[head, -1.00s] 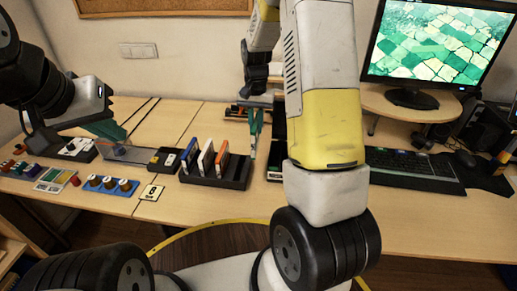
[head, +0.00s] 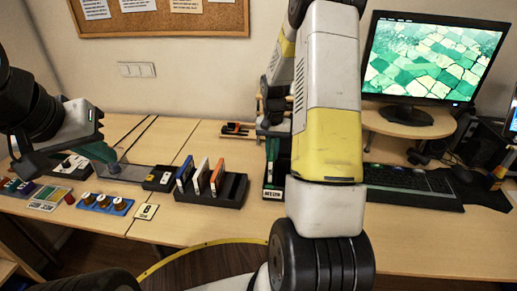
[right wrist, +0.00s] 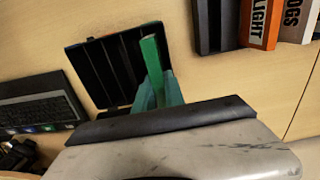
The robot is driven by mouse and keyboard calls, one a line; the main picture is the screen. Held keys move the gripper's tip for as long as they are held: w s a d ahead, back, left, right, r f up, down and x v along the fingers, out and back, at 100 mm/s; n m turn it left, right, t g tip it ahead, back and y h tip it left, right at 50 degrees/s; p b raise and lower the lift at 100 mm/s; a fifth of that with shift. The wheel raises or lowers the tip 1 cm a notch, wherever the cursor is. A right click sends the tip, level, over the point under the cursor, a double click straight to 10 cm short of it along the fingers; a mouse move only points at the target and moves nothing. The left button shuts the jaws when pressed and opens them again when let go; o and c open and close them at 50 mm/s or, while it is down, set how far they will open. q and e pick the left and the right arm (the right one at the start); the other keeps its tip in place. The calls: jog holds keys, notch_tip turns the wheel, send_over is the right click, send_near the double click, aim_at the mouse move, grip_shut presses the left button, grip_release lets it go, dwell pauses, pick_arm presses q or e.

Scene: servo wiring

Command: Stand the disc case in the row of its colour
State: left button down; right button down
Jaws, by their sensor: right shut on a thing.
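My right gripper (right wrist: 157,92) is shut on a narrow green disc case (right wrist: 152,58), seen edge-on in the right wrist view. The case overlaps the right part of a black slotted rack (right wrist: 80,58); whether it is above or inside a slot I cannot tell. In the head view the right gripper (head: 272,148) is beside my right arm, which hides much of that rack (head: 273,193). A second black rack (head: 225,198) holds a blue (head: 185,171), a white (head: 201,176) and an orange case (head: 217,177). My left gripper (head: 112,164) is over the left table; its jaw gap is unclear.
A keyboard (head: 410,183) lies right of the right arm, with a monitor (head: 432,60) on a stand behind it. Knobs on a blue base (head: 103,204) and a numbered card (head: 146,212) are at the front left.

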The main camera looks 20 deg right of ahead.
jog(key=shift+f, duration=1.6)
jog(key=shift+f, duration=0.6)
jog(key=c, duration=1.4)
grip_release()
